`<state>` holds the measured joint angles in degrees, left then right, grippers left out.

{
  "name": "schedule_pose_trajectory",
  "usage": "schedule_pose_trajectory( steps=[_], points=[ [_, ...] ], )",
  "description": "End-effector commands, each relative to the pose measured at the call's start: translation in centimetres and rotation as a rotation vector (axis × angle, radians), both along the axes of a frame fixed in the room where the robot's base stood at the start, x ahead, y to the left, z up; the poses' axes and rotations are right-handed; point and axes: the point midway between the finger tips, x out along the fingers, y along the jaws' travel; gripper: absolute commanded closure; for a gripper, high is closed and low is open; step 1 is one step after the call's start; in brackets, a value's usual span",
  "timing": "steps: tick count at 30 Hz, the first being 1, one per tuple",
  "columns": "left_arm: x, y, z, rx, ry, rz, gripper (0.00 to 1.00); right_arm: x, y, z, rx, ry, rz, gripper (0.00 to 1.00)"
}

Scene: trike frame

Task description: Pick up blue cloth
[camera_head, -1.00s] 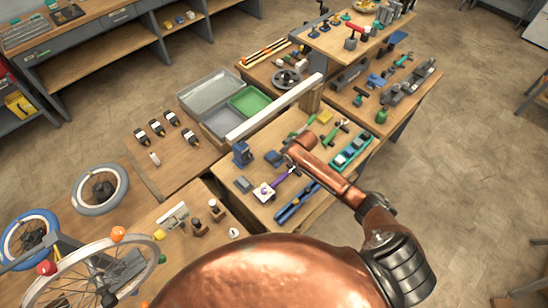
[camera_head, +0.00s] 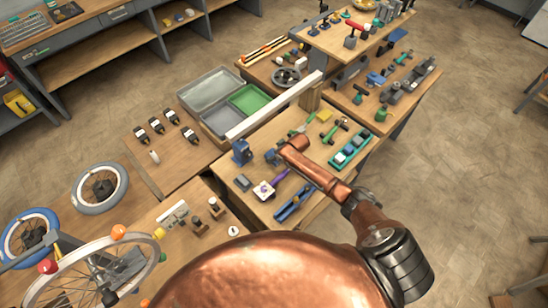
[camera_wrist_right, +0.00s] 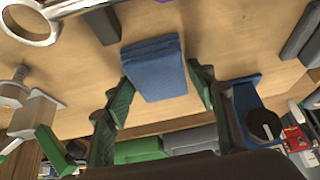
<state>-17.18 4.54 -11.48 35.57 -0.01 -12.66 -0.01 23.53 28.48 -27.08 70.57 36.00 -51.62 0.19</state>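The blue cloth (camera_wrist_right: 155,68) is a folded, flat-looking stack on the wooden bench. In the right wrist view it lies between and just beyond the two green-padded fingers of my right gripper (camera_wrist_right: 163,95). The fingers are spread, with a gap visible on both sides of the cloth. In the head view, a small blue patch (camera_head: 272,157) beside the end of my right arm appears to be the cloth. My copper arm hides the right fingers there. My left gripper is not in view.
A blue clamp-like tool (camera_head: 242,152) stands left of the cloth. A purple-handled tool (camera_head: 273,184), a grey block (camera_head: 243,182) and a blue rail-like tool (camera_head: 295,203) lie in front. A long pale beam (camera_head: 275,106) and a green bin (camera_head: 250,98) are behind.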

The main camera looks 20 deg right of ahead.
Motion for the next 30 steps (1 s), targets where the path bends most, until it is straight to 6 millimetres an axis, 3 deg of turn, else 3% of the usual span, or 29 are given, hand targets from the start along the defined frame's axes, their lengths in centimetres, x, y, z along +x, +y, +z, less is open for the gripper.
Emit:
schedule_pose_trajectory(
  steps=[11, 23, 29, 30],
  points=[
    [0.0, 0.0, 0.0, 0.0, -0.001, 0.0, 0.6, 0.0, 0.0, 0.0, 0.0, 0.0, 0.0, 0.77],
    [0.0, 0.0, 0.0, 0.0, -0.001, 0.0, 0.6, 0.0, 0.0, 0.7, 0.0, -0.001, 0.001, 0.78],
    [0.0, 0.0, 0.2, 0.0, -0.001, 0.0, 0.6, 0.0, 0.0, 3.5, 0.0, -0.002, 0.002, 0.78],
    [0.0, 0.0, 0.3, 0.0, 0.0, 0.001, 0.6, -0.8, -0.1, 3.9, 0.0, 0.0, 0.001, 0.78]
  ],
)
